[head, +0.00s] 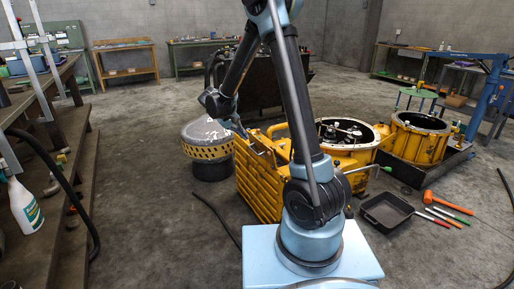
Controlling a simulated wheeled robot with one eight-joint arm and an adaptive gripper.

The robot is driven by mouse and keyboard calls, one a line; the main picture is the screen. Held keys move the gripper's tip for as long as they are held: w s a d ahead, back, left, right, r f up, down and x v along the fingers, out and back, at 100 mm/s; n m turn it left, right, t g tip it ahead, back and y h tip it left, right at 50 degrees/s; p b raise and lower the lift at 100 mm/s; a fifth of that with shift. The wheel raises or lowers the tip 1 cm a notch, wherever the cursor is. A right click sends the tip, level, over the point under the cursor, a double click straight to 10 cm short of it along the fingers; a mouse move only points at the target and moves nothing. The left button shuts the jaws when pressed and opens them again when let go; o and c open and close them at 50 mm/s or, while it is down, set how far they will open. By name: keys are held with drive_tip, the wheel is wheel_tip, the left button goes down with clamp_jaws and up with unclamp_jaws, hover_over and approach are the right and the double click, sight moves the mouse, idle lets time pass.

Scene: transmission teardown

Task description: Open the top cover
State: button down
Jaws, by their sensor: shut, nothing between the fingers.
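A yellow transmission housing (262,187) with ribbed sides stands on the floor just beyond my base, partly hidden by my arm. Its round right end (349,150) is open at the top, with metal parts showing inside. I cannot tell from this view which part of the housing is the top cover, or whether it is loose. My arm reaches up, bends near the top edge and comes down to the left. My gripper (239,128) is small and dark in the picture, shut and empty, near the upper left end of the housing. Contact cannot be made out.
A grey dome with a yellow band (208,138) stands left of the housing. A yellow ring casing (420,142) sits right. A black tray (386,211), an orange mallet (440,203) and several hand tools lie on the right floor. A workbench (62,140) lines the left.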

drive_tip(key=w+d+f+n+y, duration=0.1)
drive_tip(key=d+f+n, duration=0.6)
drive_tip(key=n, duration=1.2)
drive_tip(key=shift+w+g, duration=0.15)
drive_tip(key=shift+g, duration=0.25)
drive_tip(key=shift+a, duration=0.1)
